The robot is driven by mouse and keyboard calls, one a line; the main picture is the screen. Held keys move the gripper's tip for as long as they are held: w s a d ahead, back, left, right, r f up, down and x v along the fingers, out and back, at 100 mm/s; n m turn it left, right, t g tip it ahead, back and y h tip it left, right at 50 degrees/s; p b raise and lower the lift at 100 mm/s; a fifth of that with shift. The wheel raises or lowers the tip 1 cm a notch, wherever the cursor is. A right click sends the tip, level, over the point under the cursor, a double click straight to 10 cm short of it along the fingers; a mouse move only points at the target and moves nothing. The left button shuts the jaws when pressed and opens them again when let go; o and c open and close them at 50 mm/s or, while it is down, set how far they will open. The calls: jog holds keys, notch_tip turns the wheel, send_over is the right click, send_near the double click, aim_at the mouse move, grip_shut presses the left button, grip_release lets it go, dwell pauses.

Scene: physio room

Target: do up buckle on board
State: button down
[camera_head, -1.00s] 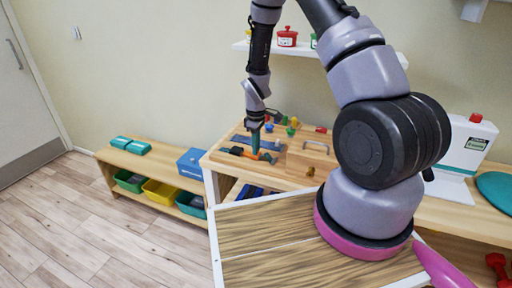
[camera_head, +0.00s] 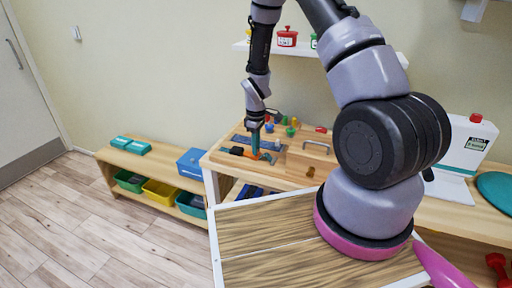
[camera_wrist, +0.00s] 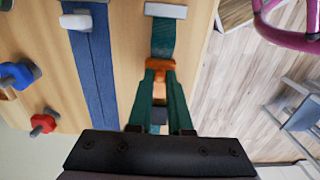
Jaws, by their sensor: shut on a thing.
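The wooden board (camera_head: 305,170) lies on the bench with the buckle on its near left part. An orange buckle part (camera_wrist: 159,67) sits on a short teal strap (camera_wrist: 163,38) held by a metal bracket (camera_wrist: 166,11) in the wrist view. My gripper (camera_head: 254,153) points down at the board, and its teal fingers are shut on the orange part (camera_wrist: 153,64). A black part (camera_head: 237,151) lies just left of the fingers in the head view. Whether orange and black parts touch is hidden by the fingers.
The board also has a blue strip (camera_wrist: 92,65), a red knob (camera_wrist: 43,123), a blue knob (camera_wrist: 17,75) and a metal handle (camera_head: 316,145). A low bench with bins (camera_head: 160,193) stands left. A white shelf (camera_head: 284,48) hangs behind my arm.

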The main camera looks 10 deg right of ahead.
aim_at(245, 152)
jog(key=shift+w, duration=0.1)
jog(key=shift+w+a, duration=0.7)
jog(key=shift+a, duration=0.25)
jog(key=shift+w+a, duration=0.65)
jog(key=shift+a, duration=0.25)
jog(key=shift+r, duration=0.1)
jog(key=c, duration=0.8)
grip_release()
jog(key=shift+a, duration=0.1)
jog(key=shift+c, duration=0.2)
notch_tip(245, 152, up, 11)
